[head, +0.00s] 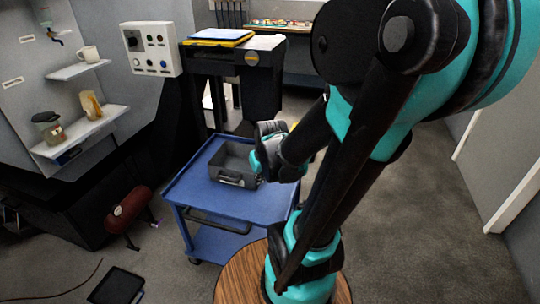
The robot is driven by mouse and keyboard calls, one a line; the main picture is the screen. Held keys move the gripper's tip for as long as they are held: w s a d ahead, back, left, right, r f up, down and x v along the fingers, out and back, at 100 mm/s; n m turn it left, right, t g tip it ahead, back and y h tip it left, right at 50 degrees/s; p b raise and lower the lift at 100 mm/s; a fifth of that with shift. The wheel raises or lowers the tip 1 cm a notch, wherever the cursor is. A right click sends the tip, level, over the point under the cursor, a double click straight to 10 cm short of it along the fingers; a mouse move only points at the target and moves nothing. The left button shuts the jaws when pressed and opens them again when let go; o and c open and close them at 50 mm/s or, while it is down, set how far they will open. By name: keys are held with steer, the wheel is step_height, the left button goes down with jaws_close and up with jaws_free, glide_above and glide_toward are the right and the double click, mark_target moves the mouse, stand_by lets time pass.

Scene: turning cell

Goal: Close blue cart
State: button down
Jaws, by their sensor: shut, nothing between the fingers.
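The blue cart (197,192) stands in the middle of the view, with a flat top, a lower shelf (219,244) and a dark handle bar (218,221) at its front. A grey open-topped box (231,180) with a handle on its front sits on the cart's top. My gripper (262,171) is shut and empty at the box's right side, above the cart. Whether it touches the box cannot be told. My arm hides the right part of the cart.
A control box (151,49) and shelves with a mug (88,54) are at the left. A red cylinder (130,207) lies left of the cart. A round wooden top (236,277) stands in front. A black tablet-like object (117,286) lies on the floor. Floor at right is clear.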

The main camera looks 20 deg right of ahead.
steer(key=w+d+f+n+t, duration=0.15)
steer(key=w+d, duration=0.25)
steer(key=w, duration=0.5)
steer(key=w+d+f+n, duration=0.25)
steer(key=w+d, duration=0.25)
steer(key=w, duration=0.4)
steer(key=w+d+f+n+t, duration=0.15)
steer(key=w+d, duration=0.25)
steer(key=w, duration=0.6)
steer(key=w+d+f+n, duration=0.1)
steer(key=w+d+f, duration=0.1)
steer(key=f, duration=0.3)
steer(key=w+d+f+n, duration=0.1)
steer(key=w+d+f, duration=0.1)
steer(key=w+f, duration=0.2)
steer(key=w+d+f+n, duration=0.1)
steer(key=w+d+f, duration=0.2)
steer(key=w+f, duration=0.2)
steer(key=shift+w+f, duration=0.25)
steer(key=shift+f, duration=0.05)
steer(key=w, duration=0.1)
steer(key=w+d, duration=0.1)
steer(key=shift+w+d+f, duration=0.2)
steer(key=shift+w+d, duration=0.45)
steer(key=shift+w, duration=0.1)
